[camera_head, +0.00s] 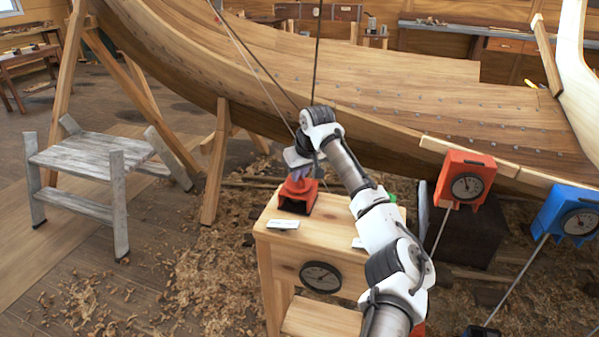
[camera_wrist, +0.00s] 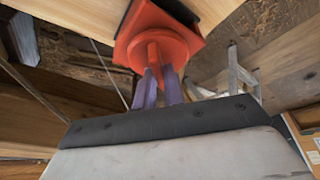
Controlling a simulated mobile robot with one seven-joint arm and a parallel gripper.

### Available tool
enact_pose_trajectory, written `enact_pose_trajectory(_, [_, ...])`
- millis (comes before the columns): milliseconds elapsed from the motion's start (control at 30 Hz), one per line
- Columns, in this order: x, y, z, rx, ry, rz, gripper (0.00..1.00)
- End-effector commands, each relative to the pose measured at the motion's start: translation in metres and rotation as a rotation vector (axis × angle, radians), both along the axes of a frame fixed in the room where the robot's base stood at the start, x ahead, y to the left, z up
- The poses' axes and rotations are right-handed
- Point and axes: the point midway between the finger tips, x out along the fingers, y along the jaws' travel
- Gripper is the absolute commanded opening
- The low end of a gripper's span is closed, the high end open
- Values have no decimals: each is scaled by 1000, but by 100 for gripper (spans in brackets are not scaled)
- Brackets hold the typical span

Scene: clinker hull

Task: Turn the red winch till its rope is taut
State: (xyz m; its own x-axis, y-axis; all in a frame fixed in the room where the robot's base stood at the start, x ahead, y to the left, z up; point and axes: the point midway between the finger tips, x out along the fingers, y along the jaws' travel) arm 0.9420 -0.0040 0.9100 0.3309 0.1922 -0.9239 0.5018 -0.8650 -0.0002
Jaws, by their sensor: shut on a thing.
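The red winch (camera_head: 298,195) stands on the left part of the wooden bench top, and its red body also fills the top of the wrist view (camera_wrist: 160,35). My gripper (camera_head: 301,172) is at the winch from above. In the wrist view the purple fingers of my gripper (camera_wrist: 158,82) are shut on the winch's red knob. Thin ropes (camera_head: 262,70) run up from the area behind my gripper past the hull. My wrist hides where they meet the winch, and I cannot tell how taut the winch's own rope is.
The wooden bench (camera_head: 262,245) has a dark dial on its front and a white label (camera_head: 283,224) on top. A red gauge box (camera_head: 465,180) and a blue gauge box (camera_head: 570,212) are at right. The wooden hull (camera_head: 400,100) spans the back. A grey step stool (camera_head: 92,160) stands at left.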

Motion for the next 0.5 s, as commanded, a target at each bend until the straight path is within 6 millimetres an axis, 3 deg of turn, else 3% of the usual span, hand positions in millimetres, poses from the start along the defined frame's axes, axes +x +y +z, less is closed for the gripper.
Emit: enact_pose_trajectory(500, [-1, 5, 3, 2, 3, -452, 0])
